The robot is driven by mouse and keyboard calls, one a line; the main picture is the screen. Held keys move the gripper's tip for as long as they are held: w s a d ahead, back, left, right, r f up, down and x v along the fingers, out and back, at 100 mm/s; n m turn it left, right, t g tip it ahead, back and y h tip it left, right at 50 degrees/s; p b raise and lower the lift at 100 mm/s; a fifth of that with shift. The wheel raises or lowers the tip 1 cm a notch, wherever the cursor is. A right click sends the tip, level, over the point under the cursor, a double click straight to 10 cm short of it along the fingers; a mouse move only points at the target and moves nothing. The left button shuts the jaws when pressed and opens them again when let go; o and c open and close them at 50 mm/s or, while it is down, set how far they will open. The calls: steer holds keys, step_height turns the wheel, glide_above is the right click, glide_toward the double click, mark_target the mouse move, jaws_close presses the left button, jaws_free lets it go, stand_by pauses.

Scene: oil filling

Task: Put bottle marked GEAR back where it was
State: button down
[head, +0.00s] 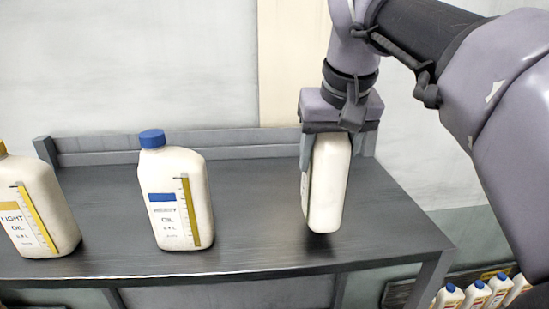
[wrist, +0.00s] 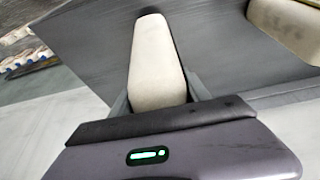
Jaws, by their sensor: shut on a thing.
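My gripper (head: 326,142) points down over the right part of the dark table (head: 255,192) and is shut on a white bottle (head: 328,190). The bottle hangs upright below it, its top hidden by the gripper. Its marking is turned away, so I cannot read whether it says GEAR. Its base is at or just above the tabletop; I cannot tell which. The wrist view also shows the held bottle (wrist: 155,60) between the two fingers.
A blue-capped oil bottle (head: 175,205) stands mid-table, and a yellow-capped LIGHT OIL bottle (head: 35,210) stands at left. A low ledge (head: 230,142) runs along the back. Several blue-capped bottles (head: 478,293) sit lower right. Tabletop between the held and middle bottles is clear.

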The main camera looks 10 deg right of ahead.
mark_target(340, 147)
steer(key=s+f+b, duration=0.2)
steer(key=f+b, duration=0.1)
steer(key=shift+s+d+b, duration=0.15)
steer(key=shift+d+b, duration=0.15)
steer(key=shift+d, duration=0.1)
steer(key=shift+w+a, duration=0.2)
steer(key=shift+w, duration=0.4)
steer(key=c, duration=0.8)
jaws_free()
steer(key=o, duration=0.3)
steer(key=shift+s, duration=0.2)
steer(key=shift+s+d+r, duration=0.1)
steer(key=shift+s, duration=0.15)
steer(key=shift+w+r+p, duration=0.15)
steer(key=shift+w+p, duration=0.1)
steer(key=shift+p, duration=0.05)
steer(key=p+v, duration=0.4)
steer(key=v, duration=0.7)
steer(key=shift+s+r, duration=0.25)
steer(key=shift+r, duration=0.05)
steer(key=shift+f, duration=0.1)
